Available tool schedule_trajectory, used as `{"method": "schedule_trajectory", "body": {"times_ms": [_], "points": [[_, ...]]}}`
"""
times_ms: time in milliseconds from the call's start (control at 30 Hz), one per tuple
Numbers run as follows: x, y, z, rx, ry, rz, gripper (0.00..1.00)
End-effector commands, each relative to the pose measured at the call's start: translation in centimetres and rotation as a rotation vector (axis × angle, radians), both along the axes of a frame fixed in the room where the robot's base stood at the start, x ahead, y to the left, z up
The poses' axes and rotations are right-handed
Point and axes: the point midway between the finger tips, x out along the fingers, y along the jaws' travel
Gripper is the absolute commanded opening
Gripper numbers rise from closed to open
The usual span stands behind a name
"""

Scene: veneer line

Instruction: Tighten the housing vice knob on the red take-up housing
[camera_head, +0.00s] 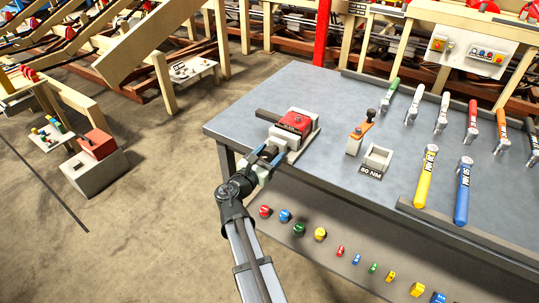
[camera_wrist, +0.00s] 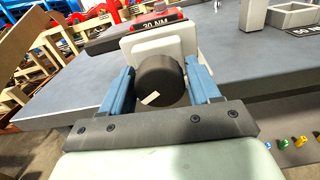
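The red take-up housing (camera_head: 293,121) sits in a pale vice (camera_head: 311,138) at the bench's near left corner. My gripper (camera_head: 271,152) reaches the vice from the near side. In the wrist view its blue fingers (camera_wrist: 160,86) stand on both sides of the knob and appear to press against it.
On the grey bench (camera_head: 300,85), an orange-topped device (camera_head: 360,135) and an open grey box (camera_head: 377,157) marked "80 NM" stand right of the vice. Several coloured torque wrenches lie farther right, including yellow (camera_head: 426,178) and blue (camera_head: 463,192). Coloured knobs line the lower shelf (camera_head: 345,250).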

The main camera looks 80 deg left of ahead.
Motion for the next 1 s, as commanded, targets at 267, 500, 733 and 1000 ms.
{"method": "schedule_trajectory", "body": {"times_ms": [267,500,733,1000], "points": [[-0.01,-0.01,-0.01,0.0,0.0,0.0,0.34],[-0.01,-0.01,-0.01,0.005,0.005,0.0,0.2],[-0.04,-0.01,-0.03,0.102,0.103,0.0,0.2],[-0.05,0.0,-0.06,0.194,0.197,0.0,0.2]]}}
